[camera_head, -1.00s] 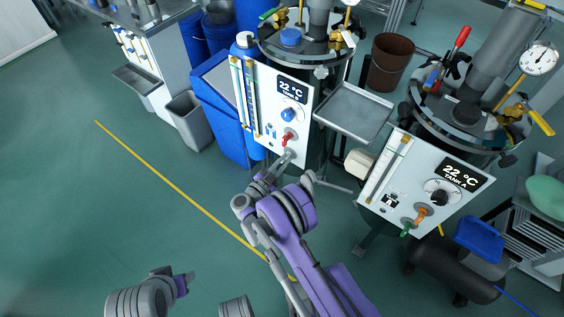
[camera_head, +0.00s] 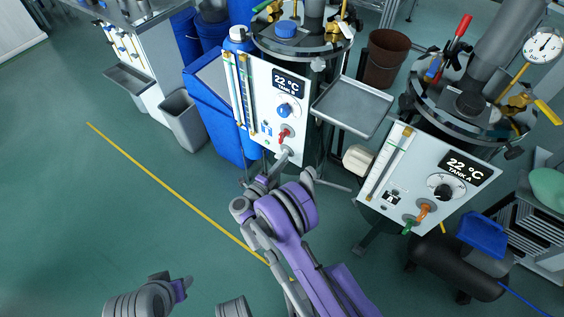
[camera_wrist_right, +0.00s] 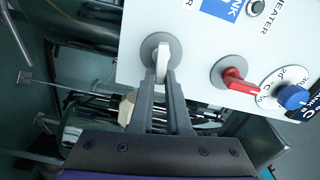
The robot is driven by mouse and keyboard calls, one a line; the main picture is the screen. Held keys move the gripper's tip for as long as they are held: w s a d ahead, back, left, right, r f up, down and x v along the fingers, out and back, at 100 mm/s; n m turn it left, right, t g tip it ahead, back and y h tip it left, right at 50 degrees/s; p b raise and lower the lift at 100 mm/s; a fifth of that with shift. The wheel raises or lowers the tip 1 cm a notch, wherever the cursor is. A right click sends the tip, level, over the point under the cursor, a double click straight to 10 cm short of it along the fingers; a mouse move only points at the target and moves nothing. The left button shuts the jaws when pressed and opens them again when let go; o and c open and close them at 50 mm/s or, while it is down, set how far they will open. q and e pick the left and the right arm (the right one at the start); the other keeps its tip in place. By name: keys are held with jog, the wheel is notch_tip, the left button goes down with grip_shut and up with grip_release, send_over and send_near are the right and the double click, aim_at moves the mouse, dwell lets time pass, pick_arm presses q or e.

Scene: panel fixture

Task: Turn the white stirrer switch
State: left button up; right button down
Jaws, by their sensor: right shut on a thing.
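The white stirrer switch (camera_wrist_right: 162,58) is a small pale lever on a round grey base, at the edge of the white panel in the right wrist view. My right gripper (camera_wrist_right: 162,78) has its two grey fingers on either side of the lever and is shut on it. In the head view, my right gripper (camera_head: 281,161) is at the lower edge of the TANK B panel (camera_head: 262,110), and it largely hides the white switch. My left gripper (camera_head: 185,284) is low in the head view, away from the panels; its jaw opening is unclear.
A red switch (camera_wrist_right: 234,80) and a blue knob (camera_wrist_right: 292,96) are beside the white switch on the same panel. A metal tray (camera_head: 352,106) stands to the right, then the TANK A panel (camera_head: 428,180). Open floor lies to the left.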

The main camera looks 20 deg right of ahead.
jog(key=shift+f+m, duration=0.15)
jog(key=shift+m, duration=0.85)
jog(key=c, duration=0.9)
grip_release()
jog(key=p+v, duration=0.1)
jog(key=v, duration=0.9)
jog(key=shift+s+a+p, duration=0.3)
jog(key=shift+p, duration=0.05)
